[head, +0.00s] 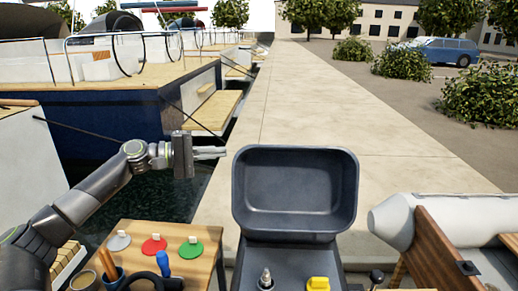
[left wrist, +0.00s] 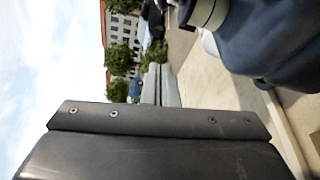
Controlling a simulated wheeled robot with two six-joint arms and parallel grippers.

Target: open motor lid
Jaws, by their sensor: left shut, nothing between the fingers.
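The dark grey motor lid (head: 295,190) stands raised in the middle of the head view, with its hollow inner side facing me. Below it is the open motor housing (head: 312,262), with a metal plug-like part (head: 266,279) and a yellow cap (head: 318,284) inside. My left gripper (head: 222,152) is shut and empty, up to the left of the lid's upper left corner. It looks apart from the lid. My right gripper is not in view.
A small wooden table (head: 180,235) at lower left holds grey, red and green discs and tools. A grey inflatable boat (head: 400,222) lies at right. The pale quay (head: 310,90) behind is clear. A blue-hulled boat (head: 120,125) and water are at left.

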